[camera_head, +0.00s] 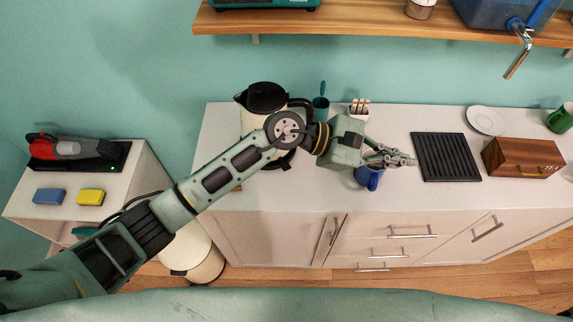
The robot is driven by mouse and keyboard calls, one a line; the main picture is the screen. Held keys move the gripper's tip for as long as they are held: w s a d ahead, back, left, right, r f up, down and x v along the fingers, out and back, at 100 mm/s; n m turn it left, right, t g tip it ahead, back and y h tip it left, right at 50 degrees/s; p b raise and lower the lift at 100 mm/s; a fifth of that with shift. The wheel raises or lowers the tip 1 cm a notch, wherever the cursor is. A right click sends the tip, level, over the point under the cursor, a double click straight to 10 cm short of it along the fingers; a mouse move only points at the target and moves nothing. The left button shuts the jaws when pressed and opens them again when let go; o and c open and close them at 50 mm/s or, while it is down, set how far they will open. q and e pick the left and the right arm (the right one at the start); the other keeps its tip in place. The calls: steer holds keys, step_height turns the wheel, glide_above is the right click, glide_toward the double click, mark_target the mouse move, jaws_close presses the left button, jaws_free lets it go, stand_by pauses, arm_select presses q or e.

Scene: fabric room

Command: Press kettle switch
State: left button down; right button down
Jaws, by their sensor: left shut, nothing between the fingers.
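The kettle (257,117) is cream with a black lid and stands upright on the counter against the wall. My left arm crosses in front of its lower right part, so its base and handle are partly hidden and I cannot make out the switch. My left gripper (408,160) is shut and empty. It is to the right of the kettle, apart from it, over the counter beside a blue mug (369,179). My right gripper is not in view.
The white counter (320,192) also holds a teal cup (321,107), a black ribbed mat (445,156), a wooden box (523,158), a white plate (485,120) and a green mug (560,118). A wooden shelf (370,28) hangs above. A low side cabinet (110,190) stands at left.

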arm_select(q)
step_height(320, 180, down, 4)
steer(key=a+m+y, duration=0.2)
steer(key=m+y, duration=0.1)
steer(key=m+t+y, duration=0.2)
steer(key=m+y, duration=0.4)
steer(key=y, duration=0.6)
glide_toward(287, 167)
steer(key=shift+a+r, duration=0.1)
steer(key=shift+r, duration=0.25)
steer(key=shift+w+f+b, duration=0.15)
steer(key=shift+f+b, duration=0.55)
steer(key=shift+f, duration=1.05)
steer(key=shift+w+f+b, duration=0.15)
steer(key=shift+f+b, duration=0.55)
steer(key=shift+f, duration=1.05)
